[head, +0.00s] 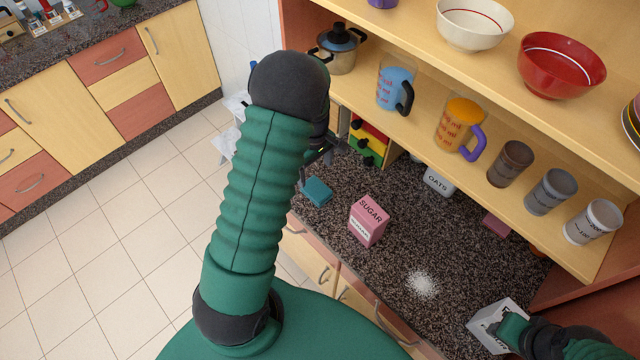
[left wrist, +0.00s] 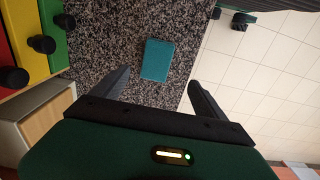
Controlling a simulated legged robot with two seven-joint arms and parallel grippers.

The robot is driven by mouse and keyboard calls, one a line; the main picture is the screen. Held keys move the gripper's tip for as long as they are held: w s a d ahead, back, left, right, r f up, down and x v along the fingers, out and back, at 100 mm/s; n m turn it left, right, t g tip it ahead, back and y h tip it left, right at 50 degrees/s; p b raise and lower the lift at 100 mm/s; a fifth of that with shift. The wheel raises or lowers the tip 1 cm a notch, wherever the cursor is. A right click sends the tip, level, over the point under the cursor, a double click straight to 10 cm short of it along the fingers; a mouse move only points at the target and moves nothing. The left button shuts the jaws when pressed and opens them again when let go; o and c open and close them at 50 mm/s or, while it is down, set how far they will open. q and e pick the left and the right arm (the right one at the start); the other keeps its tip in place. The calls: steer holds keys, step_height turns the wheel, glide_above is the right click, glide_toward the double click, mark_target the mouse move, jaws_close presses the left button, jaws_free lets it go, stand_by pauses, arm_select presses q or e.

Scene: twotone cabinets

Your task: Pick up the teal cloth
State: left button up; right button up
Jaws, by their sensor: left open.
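The teal cloth (head: 317,191) lies folded flat on the dark speckled counter, left of the sugar box. It also shows in the left wrist view (left wrist: 157,58), ahead of and between the fingers. My left gripper (left wrist: 158,80) is open and empty, apart from the cloth. In the head view my left gripper (head: 324,152) is partly hidden behind my arm, just beyond the cloth. My right gripper (head: 510,328) is at the lower right against a white box (head: 483,323); I cannot tell whether it grips the box.
A pink sugar box (head: 367,222) stands right of the cloth. White powder (head: 421,284) is spilled on the counter (head: 400,255). An oats container (head: 438,181) stands under the shelf. Coloured drawers with black knobs (head: 368,140) stand behind the cloth. The shelf above carries jugs, cups and bowls.

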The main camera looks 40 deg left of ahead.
arm_select(q)
glide_above(317, 188)
steer(key=f, duration=0.4)
steer(key=shift+s+a+f+p, duration=0.15)
steer(key=shift+s+f+p, duration=0.2)
steer(key=f, duration=0.2)
steer(key=w+f, duration=0.1)
steer(key=shift+w+a, duration=0.1)
steer(key=shift+a, duration=0.15)
steer(key=f+p, duration=0.1)
steer(key=f, duration=0.1)
steer(key=f+p, duration=0.1)
steer(key=shift+s+d+f+p, duration=0.1)
steer(key=shift+s+d+p, duration=0.2)
steer(key=shift+s+d, duration=0.1)
steer(key=shift+s+d+f, duration=0.1)
steer(key=shift+f, duration=0.45)
steer(key=shift+w, duration=0.2)
steer(key=shift+c, duration=0.4)
steer(key=shift+f, duration=0.15)
steer(key=c, duration=0.5)
steer(key=shift+a, duration=0.2)
steer(key=c, duration=0.7)
steer(key=shift+c, duration=0.8)
steer(key=shift+d, duration=0.1)
arm_select(e)
steer(key=r, duration=0.2)
steer(key=w+r, duration=0.1)
steer(key=shift+a+r, duration=0.2)
steer(key=shift+a, duration=0.2)
